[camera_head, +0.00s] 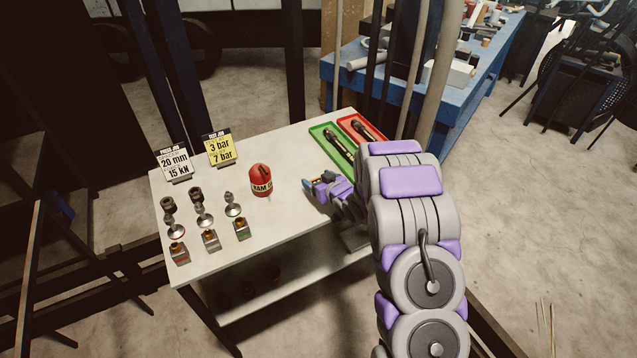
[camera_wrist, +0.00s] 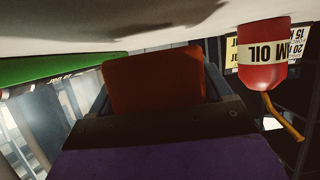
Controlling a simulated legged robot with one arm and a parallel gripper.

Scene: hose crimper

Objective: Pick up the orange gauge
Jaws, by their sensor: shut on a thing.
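My gripper (camera_head: 310,185) is low over the right half of the white table, to the right of the red oil can. It is shut on the orange gauge, which shows in the wrist view as a dark orange block (camera_wrist: 155,80) between the fingers. Only a small orange bit of it shows in the head view; the fingers hide the rest. The wrist view is upside down, with the pale tabletop (camera_wrist: 60,20) along its upper edge. I cannot tell whether the gauge touches the table.
The red oil can (camera_head: 260,180) also shows in the wrist view (camera_wrist: 262,68). A green tray (camera_head: 322,136) and a red tray (camera_head: 372,124) hold dark hose pieces behind my gripper. Several metal fittings (camera_head: 200,215) and two signs (camera_head: 220,147) stand at the left. Bare tabletop lies in front.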

